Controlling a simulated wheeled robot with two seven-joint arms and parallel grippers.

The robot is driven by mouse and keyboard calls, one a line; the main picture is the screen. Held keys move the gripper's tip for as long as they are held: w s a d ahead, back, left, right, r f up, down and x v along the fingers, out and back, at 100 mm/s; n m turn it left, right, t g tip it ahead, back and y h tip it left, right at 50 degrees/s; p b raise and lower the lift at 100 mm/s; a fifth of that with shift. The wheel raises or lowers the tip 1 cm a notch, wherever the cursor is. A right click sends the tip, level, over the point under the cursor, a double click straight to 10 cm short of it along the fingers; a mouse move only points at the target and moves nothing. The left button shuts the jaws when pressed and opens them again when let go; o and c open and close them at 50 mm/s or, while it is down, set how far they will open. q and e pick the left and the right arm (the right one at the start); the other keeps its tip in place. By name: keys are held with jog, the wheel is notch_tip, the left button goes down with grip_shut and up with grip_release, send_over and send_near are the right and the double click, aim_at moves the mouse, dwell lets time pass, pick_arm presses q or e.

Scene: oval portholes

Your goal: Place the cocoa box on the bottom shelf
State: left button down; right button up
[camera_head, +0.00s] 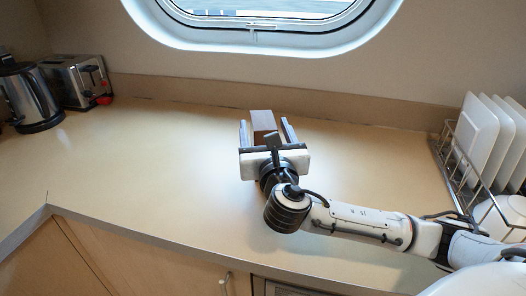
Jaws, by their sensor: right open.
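A small brown box (263,120), which looks like the cocoa box, stands on the counter below the oval window. My right gripper (266,129) reaches over the counter from the right. Its two fingers are open, one on each side of the box, with a gap showing on both sides. The gripper's body hides the near part of the box. I cannot tell whether the fingers touch it. My left gripper is not in view. No shelf can be made out in this view.
A kettle (29,95) and a toaster (77,82) stand at the back left. A dish rack (455,160) with white plates (475,135) is at the right. The counter (150,165) is clear at left and middle. Its front edge runs above cabinet doors.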

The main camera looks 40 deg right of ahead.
aim_at(263, 119)
jog(key=b+x, duration=0.1)
jog(key=x, duration=0.2)
jog(key=shift+w+d+f, duration=0.1)
jog(key=shift+w+f, duration=0.05)
jog(key=shift+f, duration=0.05)
jog(key=shift+r, duration=0.1)
grip_shut()
